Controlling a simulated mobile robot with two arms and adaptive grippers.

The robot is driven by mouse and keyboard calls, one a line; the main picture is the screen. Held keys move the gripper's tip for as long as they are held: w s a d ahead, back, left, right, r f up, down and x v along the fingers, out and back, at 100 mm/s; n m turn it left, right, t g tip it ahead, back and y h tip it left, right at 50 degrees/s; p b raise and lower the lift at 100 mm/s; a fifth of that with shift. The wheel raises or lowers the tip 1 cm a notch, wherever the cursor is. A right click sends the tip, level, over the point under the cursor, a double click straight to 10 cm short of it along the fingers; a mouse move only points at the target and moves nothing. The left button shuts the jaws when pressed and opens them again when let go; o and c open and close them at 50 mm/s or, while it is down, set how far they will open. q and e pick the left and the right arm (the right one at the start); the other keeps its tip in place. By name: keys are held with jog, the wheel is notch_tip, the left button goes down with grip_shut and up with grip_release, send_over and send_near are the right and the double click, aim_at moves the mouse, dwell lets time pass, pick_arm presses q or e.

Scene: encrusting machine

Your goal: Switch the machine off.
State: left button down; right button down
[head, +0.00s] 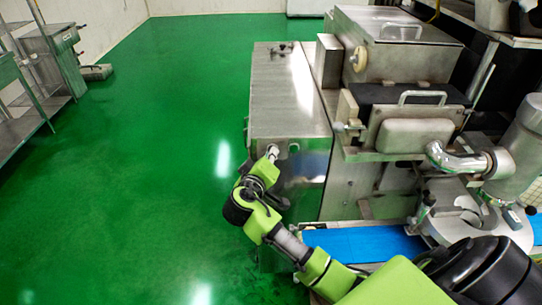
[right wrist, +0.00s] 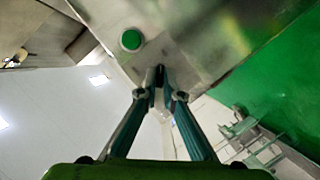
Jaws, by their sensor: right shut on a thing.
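The machine (head: 290,90) is a stainless-steel block with a flat box-like housing on its left side. My right gripper (head: 272,152) reaches up to the front face of that housing. In the right wrist view, my right gripper's fingertips (right wrist: 160,76) are closed together against the metal panel (right wrist: 190,50), on a small dark switch knob that they mostly hide. A round green button (right wrist: 131,40) sits on the same panel, just beside the fingertips and apart from them. The switch's exact position cannot be told. My left gripper is not in view.
A blue conveyor belt (head: 365,244) runs at the machine's front right. Steel pipes and a cylinder (head: 515,150) stand at the right. A metal rack (head: 40,60) stands at the far left. The green floor (head: 150,150) between is clear.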

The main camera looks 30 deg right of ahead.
jog(key=n+t+h+b, duration=0.1)
jog(key=n+b, duration=0.1)
jog(key=n, duration=0.3)
jog(key=f+n+t+h+b, duration=0.1)
jog(key=n, duration=0.4)
jog(key=n+t+h+b, duration=0.1)
jog(key=n+h+b, duration=0.1)
jog(key=n, duration=0.3)
jog(key=shift+f+t+b, duration=0.2)
jog(key=shift+t+b, duration=0.1)
jog(key=shift+t, duration=0.1)
jog(key=shift+n, duration=0.4)
jog(key=c, duration=2.2)
grip_release()
